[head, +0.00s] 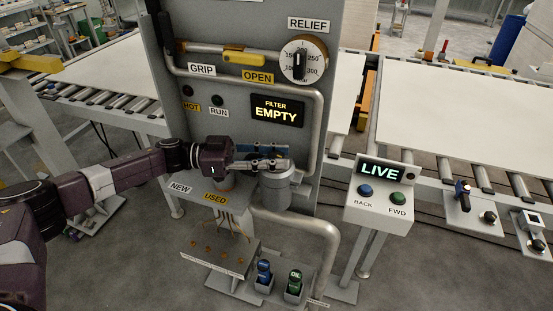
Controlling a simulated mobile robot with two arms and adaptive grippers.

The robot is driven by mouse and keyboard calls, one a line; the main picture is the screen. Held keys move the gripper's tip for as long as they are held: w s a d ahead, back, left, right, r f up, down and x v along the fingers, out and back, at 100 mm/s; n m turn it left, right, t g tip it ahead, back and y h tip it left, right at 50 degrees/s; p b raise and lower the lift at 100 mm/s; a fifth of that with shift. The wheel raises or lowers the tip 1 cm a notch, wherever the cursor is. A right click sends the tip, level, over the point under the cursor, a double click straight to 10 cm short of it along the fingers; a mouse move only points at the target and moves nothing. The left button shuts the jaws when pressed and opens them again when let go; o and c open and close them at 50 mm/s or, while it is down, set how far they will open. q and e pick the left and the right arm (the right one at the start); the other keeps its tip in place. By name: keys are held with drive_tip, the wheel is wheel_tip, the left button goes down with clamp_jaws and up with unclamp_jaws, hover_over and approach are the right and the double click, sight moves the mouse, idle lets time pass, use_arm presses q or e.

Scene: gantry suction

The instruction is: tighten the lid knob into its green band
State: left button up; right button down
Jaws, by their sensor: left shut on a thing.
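My left gripper (283,159) reaches in from the left and is shut at the top of the grey filter canister (277,191). The lid knob is mostly hidden between its fingers, which lie level across the canister top. I cannot make out the green band or how far the knob is turned. The display (277,111) above reads "FILTER EMPTY". My right gripper is not in view.
A grey panel (230,60) stands behind, with a relief dial (304,60), a yellow valve handle (244,59) and pipes close around the canister. A "LIVE" control box (378,210) stands at right.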

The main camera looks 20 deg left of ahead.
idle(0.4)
use_arm(q)
drive_tip(key=o, duration=1.2)
drive_tip(key=shift+a, duration=0.1)
drive_tip(key=v, duration=1.2)
drive_tip(key=shift+r, duration=0.1)
